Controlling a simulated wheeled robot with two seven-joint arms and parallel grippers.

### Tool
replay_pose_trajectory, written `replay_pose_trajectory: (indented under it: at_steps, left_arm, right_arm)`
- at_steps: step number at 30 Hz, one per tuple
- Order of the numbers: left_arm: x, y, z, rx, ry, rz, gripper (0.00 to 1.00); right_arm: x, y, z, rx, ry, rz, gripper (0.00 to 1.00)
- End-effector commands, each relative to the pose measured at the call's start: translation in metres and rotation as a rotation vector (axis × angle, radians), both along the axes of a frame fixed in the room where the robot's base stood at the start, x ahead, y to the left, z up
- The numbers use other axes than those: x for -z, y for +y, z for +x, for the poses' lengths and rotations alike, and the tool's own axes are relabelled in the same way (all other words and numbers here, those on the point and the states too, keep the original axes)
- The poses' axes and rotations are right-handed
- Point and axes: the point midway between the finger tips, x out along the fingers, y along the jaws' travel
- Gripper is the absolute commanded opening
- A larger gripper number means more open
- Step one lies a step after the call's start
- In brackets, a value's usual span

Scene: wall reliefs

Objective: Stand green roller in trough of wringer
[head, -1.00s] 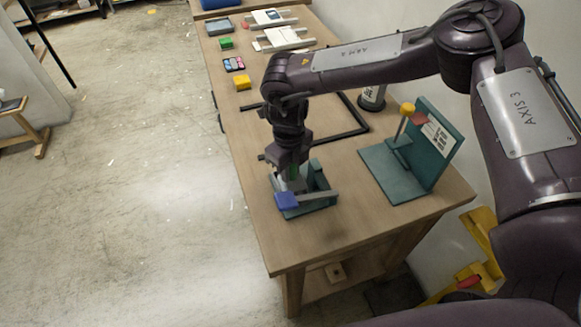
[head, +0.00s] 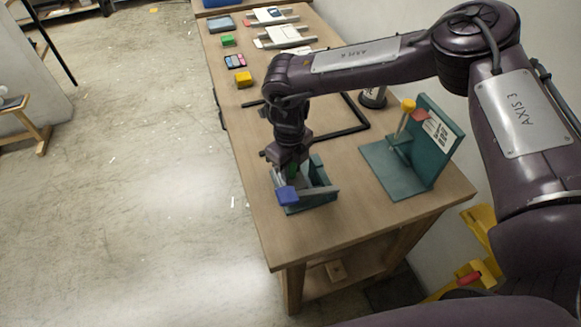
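The green roller (head: 293,172) shows as a small bright green patch between the fingers of my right gripper (head: 291,168). The gripper points down and appears shut on it; the fingers hide most of the roller. Both are at the teal wringer (head: 318,168), a low open frame near the table's front left edge with a grey bar and a blue block (head: 287,196) at its front. The roller's lower end is hidden, so I cannot tell whether it touches the trough. My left gripper is out of view.
A teal L-shaped stand (head: 440,150) with a yellow-topped rod is to the right on the wooden table (head: 350,222). A black frame (head: 352,112) lies behind. Yellow (head: 243,79) and green (head: 228,40) blocks and a tray (head: 221,24) are farther back. The table front is clear.

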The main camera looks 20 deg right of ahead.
Motion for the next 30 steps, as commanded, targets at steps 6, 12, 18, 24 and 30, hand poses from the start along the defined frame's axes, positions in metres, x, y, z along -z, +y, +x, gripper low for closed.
replay_pose_trajectory:
  at_steps: [6, 12, 18, 24, 30]
  left_arm:
    - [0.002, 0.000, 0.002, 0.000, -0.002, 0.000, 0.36]
    - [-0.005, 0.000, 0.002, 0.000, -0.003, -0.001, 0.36]
    - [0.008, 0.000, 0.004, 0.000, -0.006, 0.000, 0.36]
    - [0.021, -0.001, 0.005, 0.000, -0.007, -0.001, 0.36]
    - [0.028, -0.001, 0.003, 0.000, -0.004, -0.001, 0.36]
  right_arm:
    - [0.011, -0.002, -0.009, -0.005, 0.024, -0.008, 0.46]
    - [0.001, -0.001, -0.010, -0.008, 0.024, -0.008, 0.46]
    - [-0.032, 0.000, -0.005, -0.005, 0.015, -0.004, 0.46]
    - [-0.079, 0.001, -0.003, -0.003, 0.011, -0.003, 0.46]
    - [-0.113, 0.002, -0.002, -0.003, 0.011, -0.003, 0.46]
